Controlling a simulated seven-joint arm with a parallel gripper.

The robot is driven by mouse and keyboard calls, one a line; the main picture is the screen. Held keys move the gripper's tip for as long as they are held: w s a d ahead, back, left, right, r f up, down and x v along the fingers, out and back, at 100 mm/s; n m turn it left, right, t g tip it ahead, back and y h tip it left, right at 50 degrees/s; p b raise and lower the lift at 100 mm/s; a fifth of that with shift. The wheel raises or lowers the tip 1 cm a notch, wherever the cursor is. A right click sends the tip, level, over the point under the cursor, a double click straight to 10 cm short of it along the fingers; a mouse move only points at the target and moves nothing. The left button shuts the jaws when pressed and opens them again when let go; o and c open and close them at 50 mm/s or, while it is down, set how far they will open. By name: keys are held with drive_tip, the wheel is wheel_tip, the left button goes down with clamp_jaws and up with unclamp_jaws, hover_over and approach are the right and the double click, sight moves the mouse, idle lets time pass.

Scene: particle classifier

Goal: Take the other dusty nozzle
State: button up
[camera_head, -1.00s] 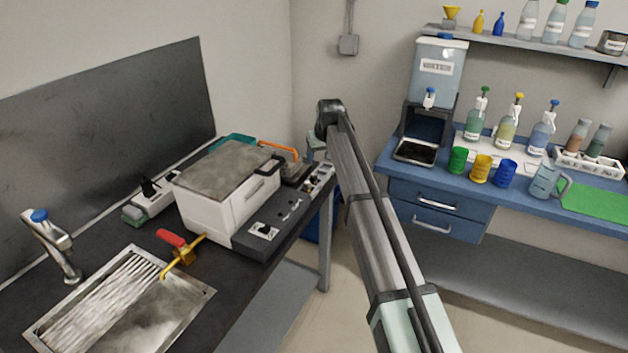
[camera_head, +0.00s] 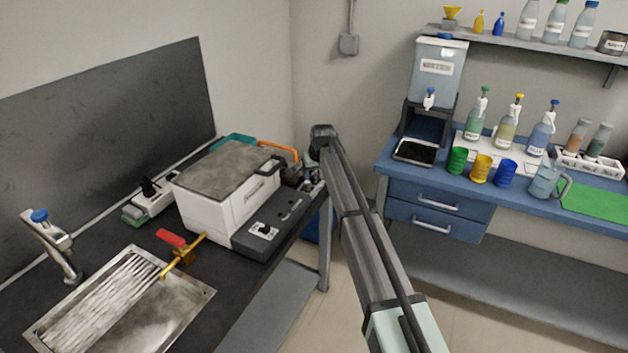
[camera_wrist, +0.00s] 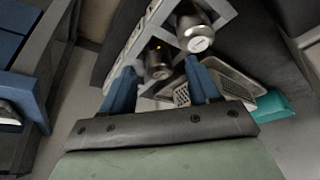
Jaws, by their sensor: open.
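In the wrist view my gripper (camera_wrist: 160,68) has its two blue fingers spread apart. A dark grey metal nozzle (camera_wrist: 158,58) with a small orange spot shows between the fingertips, and I see no clear grip on it. A second grey metal nozzle (camera_wrist: 197,34) with a pale round end is just beyond the right finger. Both are at a light grey rack (camera_wrist: 134,44) with square openings. Dust on either is too small to tell. In the head view my arm reaches to the far end of the dark bench, and the fingers are mostly hidden.
A white box-shaped machine (camera_head: 228,205) with a grey lid stands left of my arm. A perforated metal tray (camera_wrist: 228,84) and a teal object (camera_wrist: 272,106) lie right of the fingers in the wrist view. A blue-drawered bench (camera_head: 440,208) stands to the right.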

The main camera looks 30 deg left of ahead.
clamp_jaws()
idle(0.6)
drive_tip(key=shift+r, duration=0.15)
